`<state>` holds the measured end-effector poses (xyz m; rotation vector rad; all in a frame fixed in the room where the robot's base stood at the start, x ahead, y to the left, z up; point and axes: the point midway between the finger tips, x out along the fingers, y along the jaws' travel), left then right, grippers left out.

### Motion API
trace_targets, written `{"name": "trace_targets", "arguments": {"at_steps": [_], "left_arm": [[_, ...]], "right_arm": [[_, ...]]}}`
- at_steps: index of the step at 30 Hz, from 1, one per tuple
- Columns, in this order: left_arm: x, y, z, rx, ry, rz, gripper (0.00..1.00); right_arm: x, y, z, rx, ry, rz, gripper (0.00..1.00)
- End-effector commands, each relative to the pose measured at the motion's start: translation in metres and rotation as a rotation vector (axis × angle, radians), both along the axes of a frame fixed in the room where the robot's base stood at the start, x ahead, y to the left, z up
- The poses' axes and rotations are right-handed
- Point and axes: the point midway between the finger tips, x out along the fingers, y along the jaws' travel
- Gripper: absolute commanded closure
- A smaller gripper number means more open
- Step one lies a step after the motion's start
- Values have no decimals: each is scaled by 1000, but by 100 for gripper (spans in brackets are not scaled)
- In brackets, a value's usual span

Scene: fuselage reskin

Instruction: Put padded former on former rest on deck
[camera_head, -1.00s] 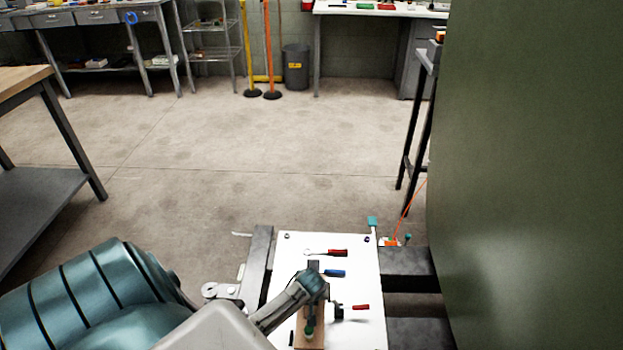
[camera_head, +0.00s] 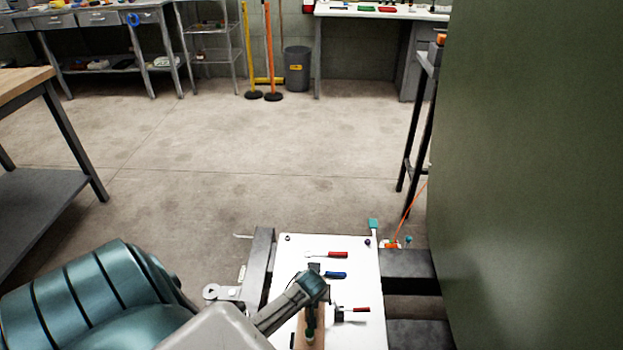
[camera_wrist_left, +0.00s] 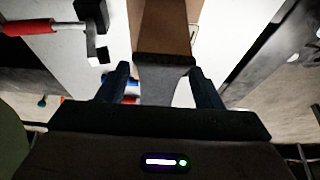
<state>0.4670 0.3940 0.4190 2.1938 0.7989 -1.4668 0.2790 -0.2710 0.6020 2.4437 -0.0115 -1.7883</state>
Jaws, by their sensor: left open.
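A brown wooden block (camera_head: 317,335), likely the padded former, lies lengthwise on a white-topped deck (camera_head: 285,325). In the left wrist view the brown block (camera_wrist_left: 165,28) has a dark grey part at its near end, between my fingers. My left gripper (camera_wrist_left: 158,72) is open, with one finger on each side of this dark part; I cannot tell whether they touch it. I cannot single out the former rest. My right gripper is not in view.
A red-handled tool (camera_head: 333,254), a blue-handled tool (camera_head: 335,275) and another red-handled tool (camera_head: 355,309) in a black holder lie near the block. A large green panel (camera_head: 530,180) stands close on the right. A wooden-topped bench (camera_head: 20,82) stands left. The floor ahead is clear.

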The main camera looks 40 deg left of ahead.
Motion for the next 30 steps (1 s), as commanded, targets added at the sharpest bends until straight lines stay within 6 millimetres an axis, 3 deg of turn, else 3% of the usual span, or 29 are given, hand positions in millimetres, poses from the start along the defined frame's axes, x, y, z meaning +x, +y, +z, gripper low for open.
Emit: {"name": "trace_targets", "arguments": {"at_steps": [3,9,17,20,27,30], "left_arm": [[-8,-7,28,0,-2,-2,40],[-20,-17,66,0,-1,-1,40],[-32,-26,89,0,6,-15,40],[-55,-41,89,4,37,-114,40],[-146,-96,103,26,135,-549,40],[-169,-108,112,37,154,-673,40]], "right_arm": [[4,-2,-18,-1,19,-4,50],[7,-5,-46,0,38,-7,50],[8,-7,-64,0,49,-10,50],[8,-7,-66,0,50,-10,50],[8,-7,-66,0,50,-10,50],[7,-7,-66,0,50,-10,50]]}}
